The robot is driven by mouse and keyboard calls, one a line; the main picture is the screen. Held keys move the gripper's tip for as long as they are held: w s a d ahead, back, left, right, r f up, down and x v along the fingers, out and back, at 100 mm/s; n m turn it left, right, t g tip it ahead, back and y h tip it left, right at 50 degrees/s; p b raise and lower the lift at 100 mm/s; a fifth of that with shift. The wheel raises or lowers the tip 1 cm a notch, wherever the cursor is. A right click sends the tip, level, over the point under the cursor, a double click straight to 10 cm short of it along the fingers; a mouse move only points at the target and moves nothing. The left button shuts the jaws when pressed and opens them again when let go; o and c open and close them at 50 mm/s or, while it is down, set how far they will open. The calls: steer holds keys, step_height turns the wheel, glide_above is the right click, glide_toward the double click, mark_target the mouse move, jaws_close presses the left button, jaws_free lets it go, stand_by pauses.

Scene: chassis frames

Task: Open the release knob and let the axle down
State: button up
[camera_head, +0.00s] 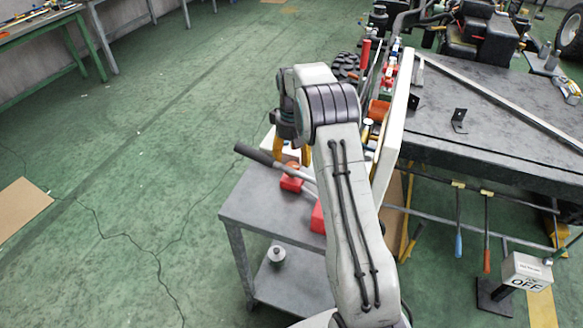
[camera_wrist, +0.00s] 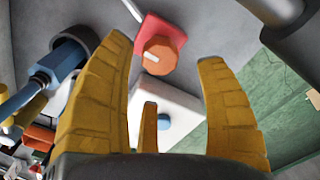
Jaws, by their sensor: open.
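The orange knob (camera_wrist: 160,55) has a white mark on its face and sits against a red body (camera_wrist: 158,28) in the wrist view. In the head view, the red unit (camera_head: 291,182) with its orange top is on a grey cart, beside a lever with a dark grip (camera_head: 255,155). My gripper (camera_wrist: 166,62) is open, its yellow fingers spread to either side of the knob in the picture; I see no contact. In the head view my gripper (camera_head: 292,155) points down above the red unit, partly hidden by my arm. I cannot pick out the axle for certain.
The grey cart (camera_head: 258,207) has a lower shelf holding a small grey weight (camera_head: 277,255). A dark bench (camera_head: 490,135) with a long metal bar stands at the right. An OFF sign (camera_head: 527,271) stands below it. The green floor at left is mostly clear.

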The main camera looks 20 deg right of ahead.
mark_target(292, 166)
steer(key=shift+f, duration=2.55)
steer(key=shift+c, duration=0.3)
steer(key=c, duration=1.1)
steer(key=shift+c, duration=0.2)
steer(key=n, duration=0.5)
steer(key=shift+s+n+b, duration=0.1)
steer(key=shift+n+b, duration=0.3)
steer(key=n, duration=0.5)
steer(key=shift+f+n, duration=0.1)
steer(key=shift+n, duration=0.3)
steer(key=o, duration=1.2)
